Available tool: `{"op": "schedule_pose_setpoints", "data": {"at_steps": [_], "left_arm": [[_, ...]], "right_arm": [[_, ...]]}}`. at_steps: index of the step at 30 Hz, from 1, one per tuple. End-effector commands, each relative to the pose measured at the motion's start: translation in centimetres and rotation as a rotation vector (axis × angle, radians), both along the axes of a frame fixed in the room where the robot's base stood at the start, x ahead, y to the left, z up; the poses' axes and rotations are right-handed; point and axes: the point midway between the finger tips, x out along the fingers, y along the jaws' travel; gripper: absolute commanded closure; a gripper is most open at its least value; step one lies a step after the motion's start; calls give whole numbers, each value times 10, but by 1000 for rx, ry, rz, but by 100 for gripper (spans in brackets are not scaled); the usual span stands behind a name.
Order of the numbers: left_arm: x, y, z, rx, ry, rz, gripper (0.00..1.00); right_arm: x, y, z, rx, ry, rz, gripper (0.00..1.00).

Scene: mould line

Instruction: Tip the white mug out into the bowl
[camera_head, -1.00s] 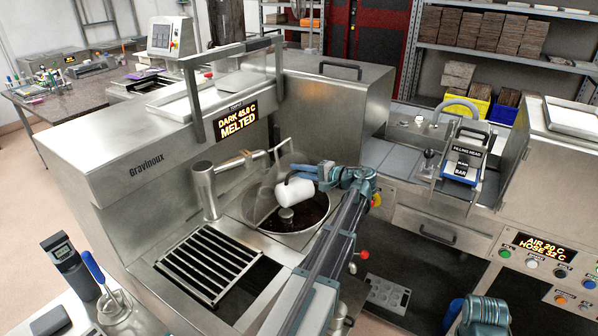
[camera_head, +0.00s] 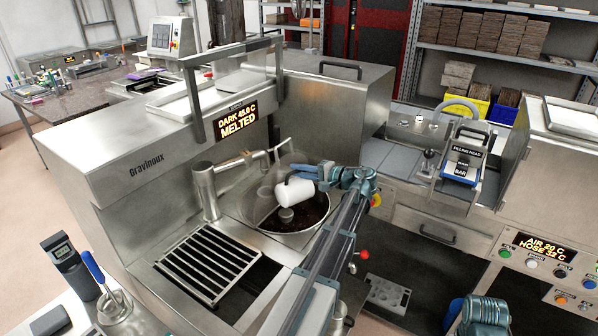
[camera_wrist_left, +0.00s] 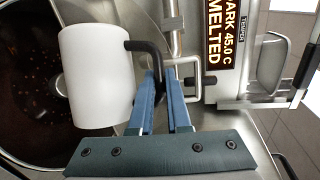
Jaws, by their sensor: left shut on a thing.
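The white mug (camera_head: 296,191) lies tipped on its side above the round steel bowl (camera_head: 326,226). It also shows large in the wrist view (camera_wrist_left: 96,78), with its dark handle towards my fingers. The bowl holds a dark mass with small brown specks, with a pale central hub (camera_head: 286,215). My left gripper (camera_head: 318,172) is shut on the mug at its handle side and reaches in from the right of the bowl; its blue fingers show in the wrist view (camera_wrist_left: 163,85). The mug's inside is hidden.
A steel spout column (camera_head: 207,190) stands left of the bowl, with a slatted grate (camera_head: 210,264) in front. A display (camera_head: 236,121) reading "MELTED" is behind. A filling head (camera_head: 463,165) stands at the right. A mould tray (camera_head: 386,294) lies lower right.

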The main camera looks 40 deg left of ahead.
Motion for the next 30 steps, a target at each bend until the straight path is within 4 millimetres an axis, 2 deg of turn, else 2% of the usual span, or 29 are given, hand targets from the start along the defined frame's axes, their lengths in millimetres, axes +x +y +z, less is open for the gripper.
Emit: {"op": "schedule_pose_setpoints", "data": {"at_steps": [16,24,30], "left_arm": [[-1,0,1,1,-1,0,100],[-37,9,-12,-80,-232,-12,100],[-42,10,-18,-110,-318,-14,100]], "right_arm": [[0,0,0,0,0,0,50],[0,0,10,0,0,0,50],[0,0,11,0,0,0,50]]}}
